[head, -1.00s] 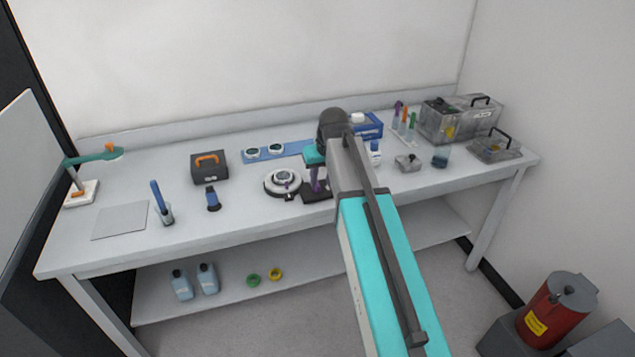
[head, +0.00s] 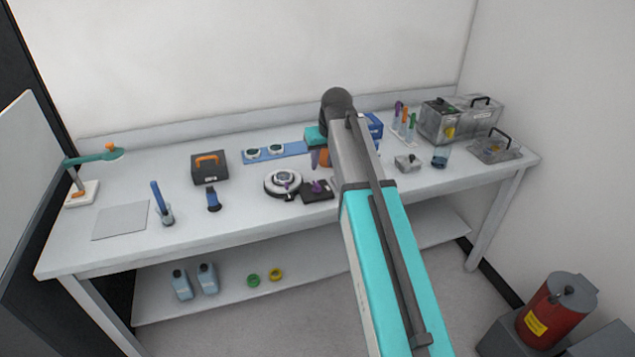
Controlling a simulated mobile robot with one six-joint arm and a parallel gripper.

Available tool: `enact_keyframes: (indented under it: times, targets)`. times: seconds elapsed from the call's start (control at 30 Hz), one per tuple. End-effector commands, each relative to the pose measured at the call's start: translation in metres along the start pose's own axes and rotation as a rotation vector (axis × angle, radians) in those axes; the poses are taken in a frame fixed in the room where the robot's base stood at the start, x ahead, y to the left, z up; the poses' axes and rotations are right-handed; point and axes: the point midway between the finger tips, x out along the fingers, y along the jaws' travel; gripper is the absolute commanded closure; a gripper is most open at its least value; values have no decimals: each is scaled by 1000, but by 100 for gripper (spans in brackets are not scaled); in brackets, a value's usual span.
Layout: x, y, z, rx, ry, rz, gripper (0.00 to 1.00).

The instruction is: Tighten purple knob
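A dark block (head: 317,196) with a small purple knob-like part (head: 318,186) on top sits near the middle of the bench. Left of it is a round white device (head: 283,184) with a dark-rimmed disc on top and a small purple spot at its front. I cannot tell whether that spot is a second knob. My gripper (head: 315,163) hangs under the teal wrist, above and behind the dark block and apart from it. Its fingers are small and partly covered by my arm, so their opening does not show.
A blue strip with two round discs (head: 264,151) lies behind the white device. A black case (head: 209,167) with an orange handle stands left. A grey lidded box (head: 407,163), a glass beaker (head: 440,157) and clear boxes stand right.

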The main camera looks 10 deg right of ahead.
Motion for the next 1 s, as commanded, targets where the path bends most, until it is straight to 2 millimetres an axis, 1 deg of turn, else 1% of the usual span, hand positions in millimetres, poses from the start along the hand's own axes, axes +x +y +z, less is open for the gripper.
enact_keyframes:
  times: [1.0]
  targets:
    - [102, -1, -1, -1, -1, -1, 69]
